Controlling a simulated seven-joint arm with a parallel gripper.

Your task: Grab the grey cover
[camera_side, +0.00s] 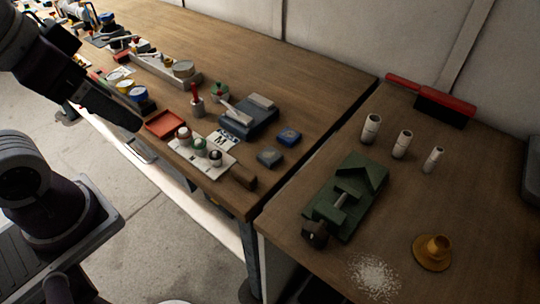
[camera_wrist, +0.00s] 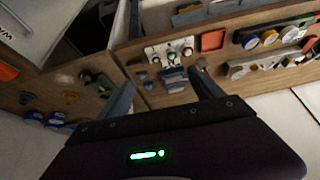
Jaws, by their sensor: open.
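A blue-grey device (camera_side: 248,120) with a lighter grey piece (camera_side: 262,101) on top sits on the long wooden bench in the side view. I cannot tell for sure whether that grey piece is the grey cover. The device shows small between my fingers in the wrist view (camera_wrist: 172,73). My gripper (camera_wrist: 163,80) is open and empty, its two fingers spread wide, above and away from the bench. In the side view my arm is at the upper left, and the fingers are not clear there.
Near the device are a white plate with small bottles (camera_side: 203,151), a red tray (camera_side: 165,123) and two blue blocks (camera_side: 289,137). The right bench holds a green fixture (camera_side: 346,196), white cylinders (camera_side: 402,143), a yellow flanged part (camera_side: 432,252) and a red-handled brush (camera_side: 440,100).

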